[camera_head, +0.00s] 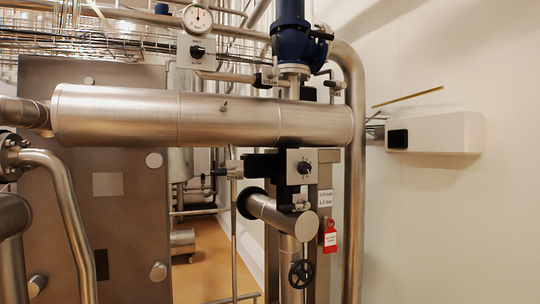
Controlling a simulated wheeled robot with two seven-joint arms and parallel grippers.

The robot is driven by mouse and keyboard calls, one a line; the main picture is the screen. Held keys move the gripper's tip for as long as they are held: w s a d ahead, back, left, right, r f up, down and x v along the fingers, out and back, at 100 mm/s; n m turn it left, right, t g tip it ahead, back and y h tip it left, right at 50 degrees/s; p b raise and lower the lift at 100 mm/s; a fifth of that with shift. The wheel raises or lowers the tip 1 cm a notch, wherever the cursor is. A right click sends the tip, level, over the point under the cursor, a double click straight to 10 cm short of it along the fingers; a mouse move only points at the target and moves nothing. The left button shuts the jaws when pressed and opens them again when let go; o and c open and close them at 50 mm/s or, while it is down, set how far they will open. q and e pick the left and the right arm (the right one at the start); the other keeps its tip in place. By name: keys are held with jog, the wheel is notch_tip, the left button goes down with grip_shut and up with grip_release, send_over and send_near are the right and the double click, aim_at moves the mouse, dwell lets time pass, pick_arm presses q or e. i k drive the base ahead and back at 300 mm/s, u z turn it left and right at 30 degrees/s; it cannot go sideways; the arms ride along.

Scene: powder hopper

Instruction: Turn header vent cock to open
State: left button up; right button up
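The horizontal steel header (225,118) crosses the view at mid height. A small black-handled cock (335,84) with a small label sits above its right end; the label is too small to read surely, so I cannot tell if this is the vent cock or how its handle is set. Another black-handled fitting (263,83) stands above the header, left of the blue valve (292,32), beside a label that seems to read STEAM. Neither gripper shows in the head view.
A dial gauge (197,19) stands above the header. A white wall box (434,133) and a thin brass-coloured rod (408,97) are at right. Pipes crowd the left.

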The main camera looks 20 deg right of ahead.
aim_at(332, 85)
jog(key=z, duration=0.05)
jog(key=k, duration=0.5)
jog(key=z, duration=1.9)
jog(key=i, duration=1.15)
jog(key=u, duration=2.15)
